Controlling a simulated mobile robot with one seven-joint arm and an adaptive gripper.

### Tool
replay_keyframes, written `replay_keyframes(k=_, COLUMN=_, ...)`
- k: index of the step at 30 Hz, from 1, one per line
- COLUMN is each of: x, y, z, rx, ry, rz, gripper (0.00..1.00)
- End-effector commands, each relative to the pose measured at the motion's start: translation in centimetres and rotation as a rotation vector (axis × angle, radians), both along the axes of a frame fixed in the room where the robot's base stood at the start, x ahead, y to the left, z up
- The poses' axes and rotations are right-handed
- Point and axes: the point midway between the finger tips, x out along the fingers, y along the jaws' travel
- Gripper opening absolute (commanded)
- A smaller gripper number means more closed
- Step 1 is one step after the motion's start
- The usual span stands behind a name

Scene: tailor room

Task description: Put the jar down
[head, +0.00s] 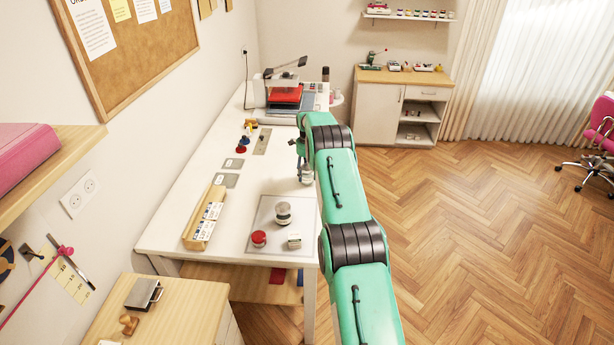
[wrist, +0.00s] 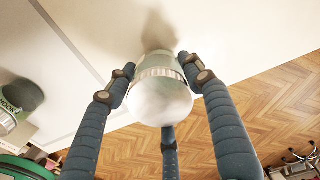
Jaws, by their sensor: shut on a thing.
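The jar (wrist: 160,95) has a pale, rounded white top and a ribbed band, and sits between my gripper's (wrist: 158,85) three dark blue fingers in the wrist view. My gripper is shut on it. White tabletop lies beyond the jar, with a soft shadow beside it; I cannot tell whether the jar touches the table. In the head view my gripper (head: 305,173) is over the right edge of the long white table (head: 210,160), beyond the grey-outlined mat (head: 270,228). The held jar is hard to make out there.
The table's right edge is close to my gripper, with wooden floor (head: 470,220) beyond.

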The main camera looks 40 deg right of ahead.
Motion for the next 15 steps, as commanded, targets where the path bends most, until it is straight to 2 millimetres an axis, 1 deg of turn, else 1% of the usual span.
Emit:
replay_keyframes(k=4, x=0.12, y=-0.09, z=-0.84, rx=-0.002, ry=-0.003, rz=0.000, gripper=0.20)
replay_keyframes(k=15, x=0.11, y=-0.08, z=-1.07, rx=-0.002, ry=-0.003, rz=0.000, gripper=0.20)
